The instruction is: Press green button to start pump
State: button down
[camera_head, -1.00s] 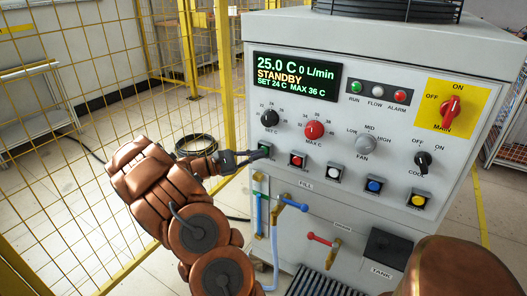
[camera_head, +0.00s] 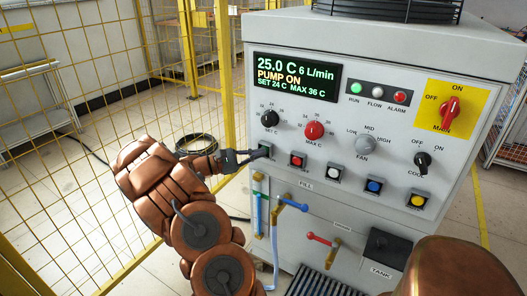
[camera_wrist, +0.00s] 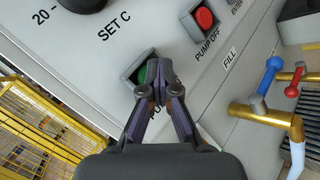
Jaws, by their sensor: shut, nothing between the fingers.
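The green button (camera_wrist: 143,74) sits in a square grey frame on the cabinet's sloped panel, left of the red PUMP OFF button (camera_wrist: 205,17). My gripper (camera_wrist: 155,72) is shut and empty, its fingertips at the green button's face and partly hiding it. In the head view my gripper (camera_head: 262,153) reaches the leftmost button from the left and covers most of it. The red button (camera_head: 298,160) is beside it to the right. The display (camera_head: 297,77) reads 25.0 C, 6 L/min, PUMP ON, SET 24 C, MAX 36 C.
White, blue and yellow buttons (camera_head: 374,186) continue the row rightward. The SET C knob (camera_head: 269,118) is just above my gripper. Blue-handled (camera_head: 291,203) and red-handled (camera_head: 319,238) valves are below. A yellow mesh fence (camera_head: 90,130) stands left.

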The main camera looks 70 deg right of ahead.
dwell(0.4)
jog(key=shift+w+a, duration=0.15)
jog(key=shift+a, duration=0.65)
jog(key=shift+w+a+b, duration=0.1)
jog(key=shift+w+a, duration=0.1)
jog(key=shift+a, duration=0.6)
jog(key=shift+w+a+b, duration=0.1)
jog(key=shift+w+a, duration=0.05)
jog(key=shift+a, duration=0.7)
jog(key=shift+w+a+b, duration=0.1)
jog(key=shift+w+a, duration=0.1)
jog(key=shift+a, duration=0.6)
jog(key=w+a, duration=0.2)
jog(key=a, duration=0.8)
jog(key=shift+a, duration=0.4)
jog(key=shift+w, duration=0.1)
